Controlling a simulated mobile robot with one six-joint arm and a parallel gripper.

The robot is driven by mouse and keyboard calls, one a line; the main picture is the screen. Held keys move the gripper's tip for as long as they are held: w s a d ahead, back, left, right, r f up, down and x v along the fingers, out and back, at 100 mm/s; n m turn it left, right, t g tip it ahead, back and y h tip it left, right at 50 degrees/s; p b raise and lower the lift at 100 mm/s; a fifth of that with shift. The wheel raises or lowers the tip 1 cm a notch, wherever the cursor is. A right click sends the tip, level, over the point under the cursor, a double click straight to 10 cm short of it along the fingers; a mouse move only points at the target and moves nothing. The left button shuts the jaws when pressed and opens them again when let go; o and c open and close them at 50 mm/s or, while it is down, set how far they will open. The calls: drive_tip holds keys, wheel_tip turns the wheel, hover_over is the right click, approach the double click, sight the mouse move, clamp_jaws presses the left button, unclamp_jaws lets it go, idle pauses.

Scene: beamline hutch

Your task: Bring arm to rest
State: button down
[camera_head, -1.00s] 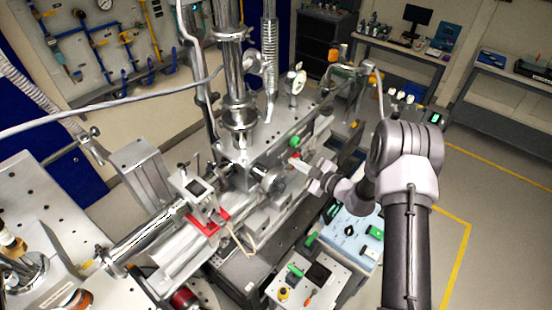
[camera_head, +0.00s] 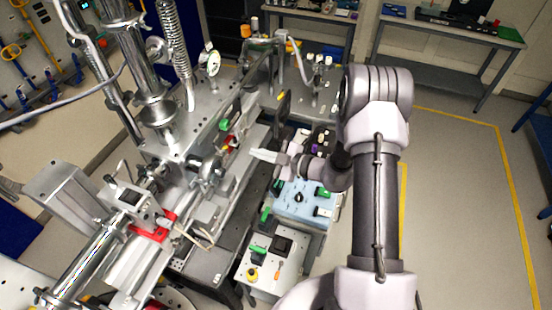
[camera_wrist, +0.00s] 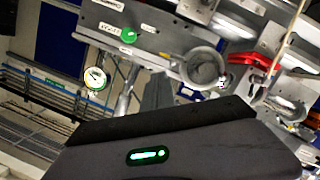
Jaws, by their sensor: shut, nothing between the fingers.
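My arm rises at the right of the head view, bends at a large grey elbow, and reaches back left and down. My gripper (camera_head: 264,155) points left toward the metal beamline apparatus (camera_head: 196,150), with its narrow fingers together and nothing seen between them. From this view I cannot tell the exact gap between the fingertips and the apparatus. In the wrist view, the dark gripper body (camera_wrist: 160,150) with a green light fills the bottom. Beyond it are a green knob (camera_wrist: 128,35), a round metal port and a red clamp (camera_wrist: 250,60).
A dial gauge (camera_head: 213,63) stands on the apparatus. Benches (camera_head: 450,38) line the back wall. Open floor with yellow lines (camera_head: 460,190) lies to the right.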

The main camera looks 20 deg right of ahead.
drive_tip(key=v, duration=0.7)
drive_tip(key=s+a+f+n+g+h+b, duration=0.15)
drive_tip(key=s+a+n+g+b, duration=0.45)
drive_tip(key=n+b, duration=0.6)
drive_tip(key=s+a+f+n+g+b, duration=0.3)
drive_tip(key=s+a+n+b, duration=0.55)
drive_tip(key=n, duration=0.75)
drive_tip(key=s+d+f+n+t+h+b, duration=0.1)
drive_tip(key=s+d+f+n+h+b, duration=0.2)
drive_tip(key=n, duration=0.9)
drive_tip(key=s+d+f+n+t+h+b, duration=0.2)
drive_tip(key=s+d+f+n+h+b, duration=0.1)
drive_tip(key=s+n+b, duration=0.4)
drive_tip(key=n+h+b, duration=0.1)
drive_tip(key=n+b, duration=0.1)
drive_tip(key=n, duration=0.2)
drive_tip(key=shift+s+d+n, duration=0.35)
drive_tip(key=shift+d+n, duration=0.05)
drive_tip(key=shift+f+h, duration=0.15)
drive_tip(key=shift+h, duration=0.1)
